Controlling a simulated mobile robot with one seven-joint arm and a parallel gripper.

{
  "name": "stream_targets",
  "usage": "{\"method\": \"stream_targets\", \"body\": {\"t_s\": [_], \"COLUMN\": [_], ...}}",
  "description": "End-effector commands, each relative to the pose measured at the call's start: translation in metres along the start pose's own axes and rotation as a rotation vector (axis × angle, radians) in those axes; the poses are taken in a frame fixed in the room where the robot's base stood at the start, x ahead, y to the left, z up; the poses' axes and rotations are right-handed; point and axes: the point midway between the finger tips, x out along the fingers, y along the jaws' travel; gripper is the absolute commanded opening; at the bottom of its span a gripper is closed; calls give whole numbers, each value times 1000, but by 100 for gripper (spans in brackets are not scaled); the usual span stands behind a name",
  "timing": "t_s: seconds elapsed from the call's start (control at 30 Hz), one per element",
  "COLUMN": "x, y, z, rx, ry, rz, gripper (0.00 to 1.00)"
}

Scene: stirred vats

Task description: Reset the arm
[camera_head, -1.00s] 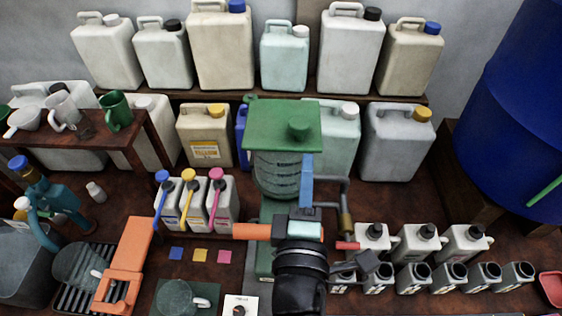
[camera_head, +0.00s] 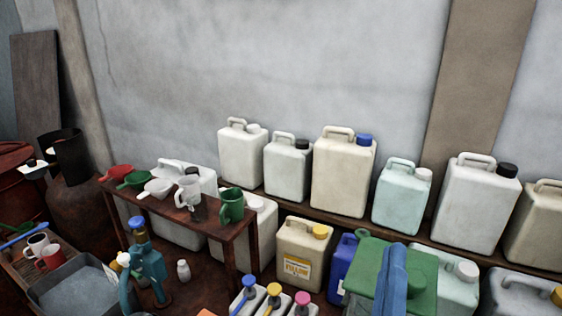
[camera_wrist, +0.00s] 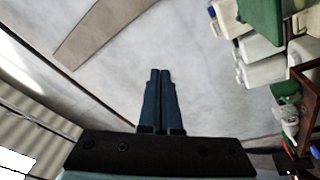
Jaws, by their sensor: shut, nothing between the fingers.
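The fingers stand out against the bare grey wall. The rest of my arm is below the edge of the head view.
Several canisters, such as the cream one (camera_head: 343,175), stand on a shelf (camera_head: 285,201) along the wall. A small wooden table (camera_head: 187,222) holds jugs and scoops. The upper wall is clear.

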Motion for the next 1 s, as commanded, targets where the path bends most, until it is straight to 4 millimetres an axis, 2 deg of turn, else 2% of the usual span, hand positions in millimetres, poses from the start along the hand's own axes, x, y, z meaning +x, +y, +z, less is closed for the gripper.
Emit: {"method": "stream_targets", "body": {"t_s": [0.03, 0.2, 0.3, 0.43, 0.5, 0.63, 1.0], "x": [7, 11, 1, -18, -27, -38, -39], "y": [9, 48, 75, 105, 116, 127, 129], "z": [-29, -122, -172, -221, -238, -255, -257], "rx": [132, 542, 746, 937, 1003, 1066, 1074], "ry": [68, 302, 448, 607, 666, 726, 733], "rz": [25, 37, 12, -39, -65, -96, -100], "gripper": [0, 0, 0, 0, 0, 0, 0]}}
